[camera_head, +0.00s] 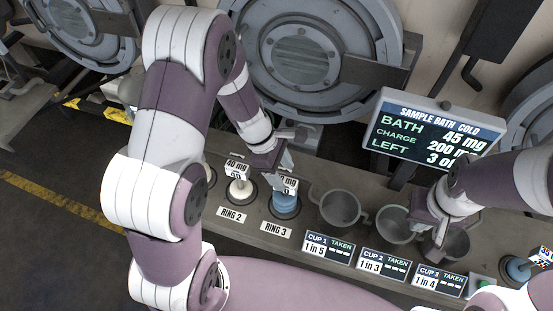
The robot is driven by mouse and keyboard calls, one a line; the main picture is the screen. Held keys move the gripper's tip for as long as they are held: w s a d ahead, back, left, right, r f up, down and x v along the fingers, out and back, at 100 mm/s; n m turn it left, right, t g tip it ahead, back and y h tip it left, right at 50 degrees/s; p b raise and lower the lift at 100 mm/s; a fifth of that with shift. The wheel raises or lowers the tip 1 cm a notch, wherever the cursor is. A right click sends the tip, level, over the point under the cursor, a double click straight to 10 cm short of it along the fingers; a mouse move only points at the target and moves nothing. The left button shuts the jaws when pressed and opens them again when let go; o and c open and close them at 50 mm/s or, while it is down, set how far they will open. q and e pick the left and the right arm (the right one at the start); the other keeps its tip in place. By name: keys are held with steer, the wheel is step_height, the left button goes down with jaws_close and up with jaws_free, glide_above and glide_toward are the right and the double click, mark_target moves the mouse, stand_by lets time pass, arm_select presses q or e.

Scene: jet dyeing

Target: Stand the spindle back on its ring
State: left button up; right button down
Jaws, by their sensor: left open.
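A blue spindle (285,204) with a white label block on top stands at the RING 3 plate (276,230). A pale spindle (240,188) with a "40 mg" label stands at the RING 2 plate (232,214). Another blue spindle (516,269) is at the far right, partly cut off by the frame. My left gripper (281,172) is open, just above the RING 3 spindle and partly covering its label; I cannot tell whether they touch. My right gripper (436,228) is over the rightmost cup; its fingers are too unclear to tell their opening.
Three grey cups (338,209) stand in a row on the bench, with CUP 1, CUP 2 and CUP 3 signs (329,248) in front. A screen (431,130) reading SAMPLE BATH COLD stands behind them. Large round machine doors (305,62) line the back.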

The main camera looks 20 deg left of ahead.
arm_select(q)
steer(key=s+a+r+m+t+y, duration=0.1)
steer(key=s+a+r+m+y, duration=0.3)
steer(key=m, duration=1.4)
steer(key=s+a+r+b, duration=0.1)
steer(key=s+a+r, duration=0.1)
steer(key=s+r, duration=0.2)
steer(key=shift+s+r+t, duration=0.25)
steer(key=shift+s+t, duration=0.05)
steer(key=shift+s, duration=0.05)
